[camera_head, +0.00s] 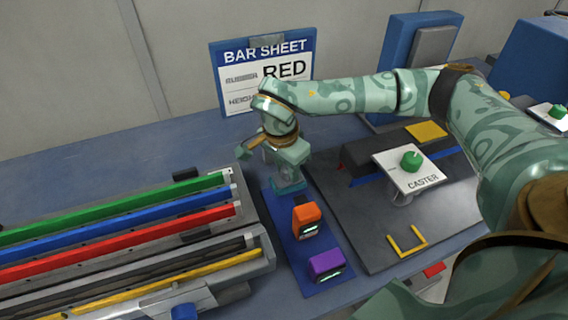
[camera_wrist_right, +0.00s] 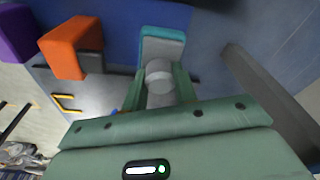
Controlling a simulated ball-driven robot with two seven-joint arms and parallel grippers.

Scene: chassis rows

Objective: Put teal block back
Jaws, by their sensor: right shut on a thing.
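My right gripper (camera_head: 289,172) reaches down over the far end of a blue mat (camera_head: 308,271). It is shut on the teal block (camera_head: 287,187), which shows just below the fingers. In the right wrist view the teal block (camera_wrist_right: 163,46) lies beyond my fingertips (camera_wrist_right: 160,88), with a grey round part between them. The fingers hide part of the block, and I cannot tell whether it touches the mat. An orange block (camera_head: 307,218) and a purple block (camera_head: 326,264) stand on the mat, nearer than the teal one. My left gripper is not in view.
A rack with green, blue, red and yellow bars (camera_head: 120,240) stands to the left. A dark platform with a CASTER plate (camera_head: 408,170) and a green knob (camera_head: 411,160) is to the right. A BAR SHEET sign (camera_head: 262,65) reading RED stands behind.

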